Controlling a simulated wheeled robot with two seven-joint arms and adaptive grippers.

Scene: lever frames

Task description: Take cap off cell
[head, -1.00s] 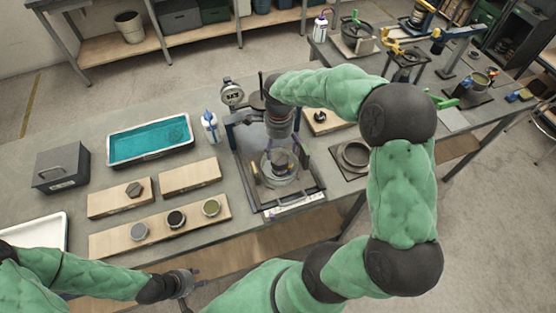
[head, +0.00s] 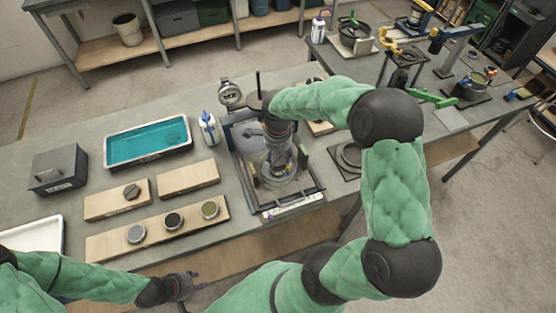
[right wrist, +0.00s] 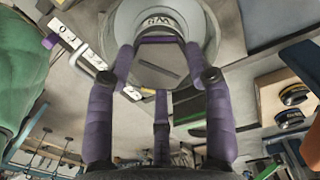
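The cell (head: 279,183) is a clear, round vessel standing in a dark metal frame (head: 310,190) on the bench. My right gripper (head: 281,163) points down over the cell, with its fingers at the cell's top. The cap is largely hidden by the fingers in the head view. My left gripper (head: 195,282) is open and empty, off the bench's front edge.
Left of the frame are a squeeze bottle (head: 208,128), a tray of blue liquid (head: 150,141), wooden blocks (head: 188,179) and a board with three small pots (head: 110,246). A dial gauge (head: 229,92) stands behind.

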